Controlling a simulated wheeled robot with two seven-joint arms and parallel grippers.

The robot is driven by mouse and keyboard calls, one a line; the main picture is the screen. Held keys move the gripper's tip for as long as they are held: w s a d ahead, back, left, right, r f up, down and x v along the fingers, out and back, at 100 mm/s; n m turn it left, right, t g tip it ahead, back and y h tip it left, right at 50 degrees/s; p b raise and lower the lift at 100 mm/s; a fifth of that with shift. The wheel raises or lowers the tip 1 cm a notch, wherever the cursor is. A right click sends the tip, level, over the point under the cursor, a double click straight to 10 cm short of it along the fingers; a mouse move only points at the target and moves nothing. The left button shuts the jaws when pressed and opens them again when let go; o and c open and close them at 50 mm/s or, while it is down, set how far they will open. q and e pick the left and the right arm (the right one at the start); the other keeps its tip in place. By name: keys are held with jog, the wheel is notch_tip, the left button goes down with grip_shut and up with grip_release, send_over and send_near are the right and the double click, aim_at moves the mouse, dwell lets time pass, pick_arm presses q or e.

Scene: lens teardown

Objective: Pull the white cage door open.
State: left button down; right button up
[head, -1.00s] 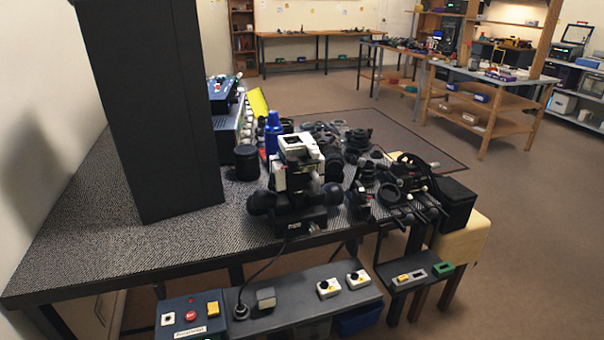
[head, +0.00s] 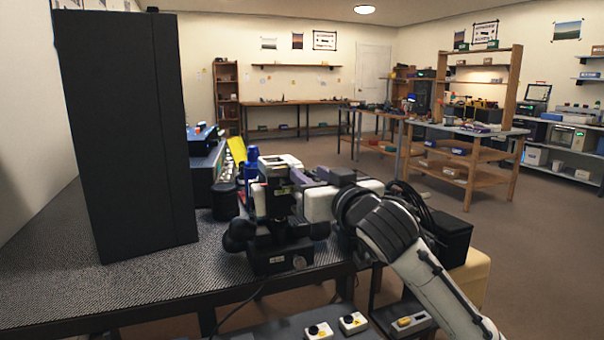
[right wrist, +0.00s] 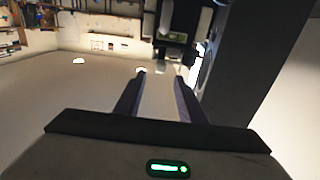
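I cannot clearly make out a white cage door in either view. A white door (head: 375,68) is set in the far wall of the room. My right gripper (head: 302,179) comes in from the lower right in the head view, close beside the black-and-white instrument (head: 272,262) on the bench; whether it touches is unclear. In the right wrist view the picture is upside down, and the two fingers of the right gripper (right wrist: 154,80) stand apart with nothing seen between them. My left gripper is not in view.
A tall black cabinet (head: 125,140) stands on the dark bench (head: 60,270) at left; it also shows in the right wrist view (right wrist: 250,60). A blue bottle (head: 251,165) and a black cylinder (head: 224,202) stand behind the instrument. The bench front left is bare.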

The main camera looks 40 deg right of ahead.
aim_at(300, 168)
jog(key=shift+x, duration=2.65)
grip_shut()
